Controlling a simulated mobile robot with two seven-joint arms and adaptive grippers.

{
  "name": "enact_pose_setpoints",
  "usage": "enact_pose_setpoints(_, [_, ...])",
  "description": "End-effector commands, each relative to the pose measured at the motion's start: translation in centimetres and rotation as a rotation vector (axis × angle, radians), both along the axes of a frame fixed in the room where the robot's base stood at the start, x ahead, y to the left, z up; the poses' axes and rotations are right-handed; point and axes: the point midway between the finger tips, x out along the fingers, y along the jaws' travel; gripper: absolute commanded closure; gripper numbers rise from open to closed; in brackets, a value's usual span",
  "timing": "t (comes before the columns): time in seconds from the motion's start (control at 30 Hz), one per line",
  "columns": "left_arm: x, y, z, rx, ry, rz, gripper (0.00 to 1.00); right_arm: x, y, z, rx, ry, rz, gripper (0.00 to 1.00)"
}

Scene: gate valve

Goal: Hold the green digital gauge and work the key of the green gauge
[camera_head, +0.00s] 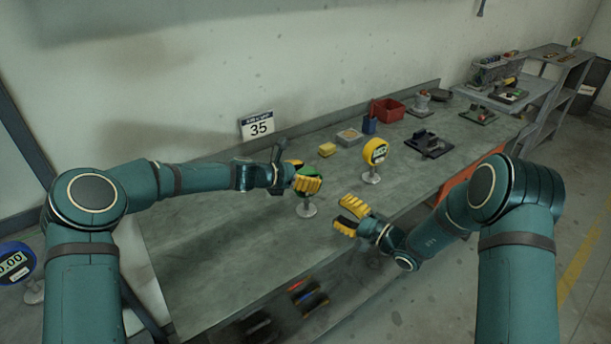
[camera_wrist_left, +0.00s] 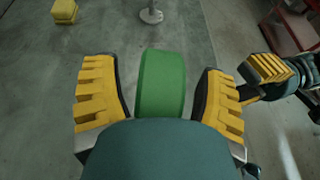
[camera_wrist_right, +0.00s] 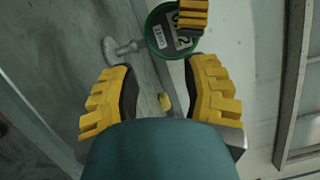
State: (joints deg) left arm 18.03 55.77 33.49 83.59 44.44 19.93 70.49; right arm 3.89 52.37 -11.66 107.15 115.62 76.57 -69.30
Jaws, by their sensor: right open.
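The green digital gauge (camera_head: 309,171) stands upright on its small pale stand (camera_head: 307,209) on the workbench. My left gripper (camera_head: 306,185) is around its round body, one finger on each side, partly hiding it. In the left wrist view the gauge's green rim (camera_wrist_left: 161,84) lies between the two fingers, with narrow gaps on both sides, so this gripper looks open. My right gripper (camera_head: 348,215) is open and empty, right of the gauge and apart from it. In the right wrist view the gauge's face (camera_wrist_right: 168,36) shows its display and keys, partly covered by a yellow left finger.
A yellow gauge (camera_head: 374,155) on a stand is to the right of the green one. A blue gauge (camera_head: 15,262) is at far left. The bench (camera_head: 210,240) is clear at front left.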

Motion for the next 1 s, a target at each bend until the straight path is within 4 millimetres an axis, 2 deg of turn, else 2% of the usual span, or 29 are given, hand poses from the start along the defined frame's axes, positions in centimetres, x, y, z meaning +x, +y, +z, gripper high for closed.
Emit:
enact_pose_setpoints(0.03, [0.00, 0.01, 0.00, 0.000, 0.000, 0.000, 0.49, 0.00, 0.00, 0.00, 0.000, 0.000, 0.000, 0.54])
enact_pose_setpoints(0.17, [-0.02, 0.01, 0.02, 0.000, 0.000, 0.000, 0.95, 0.00, 0.00, 0.00, 0.000, 0.000, 0.000, 0.54])
enact_pose_setpoints(0.2, [-0.02, 0.01, 0.02, 0.000, 0.000, 0.000, 1.00, 0.00, 0.00, 0.00, 0.000, 0.000, 0.000, 0.54])
enact_pose_setpoints(0.37, [-0.02, 0.00, 0.02, 0.000, 0.000, 0.000, 1.00, 0.00, 0.00, 0.00, 0.000, 0.000, 0.000, 0.54])
enact_pose_setpoints(0.4, [-0.02, 0.00, 0.02, 0.000, 0.000, -0.001, 1.00, 0.00, 0.00, 0.00, 0.000, 0.000, 0.000, 0.58])
enact_pose_setpoints(0.47, [-0.02, -0.01, 0.01, 0.000, 0.000, -0.001, 1.00, 0.00, 0.00, 0.00, 0.000, 0.000, 0.000, 0.79])
enact_pose_setpoints(0.5, [-0.02, -0.01, 0.01, 0.000, 0.000, -0.001, 1.00, 0.00, 0.00, 0.00, 0.000, 0.000, 0.000, 0.93])
enact_pose_setpoints(0.53, [-0.03, -0.01, 0.01, 0.000, 0.000, -0.001, 1.00, 0.00, 0.00, 0.00, 0.000, 0.000, 0.000, 1.00])
enact_pose_setpoints(1.0, [-0.04, -0.04, 0.01, 0.000, 0.000, -0.001, 1.00, 0.00, 0.00, 0.00, 0.000, 0.000, 0.000, 1.00])
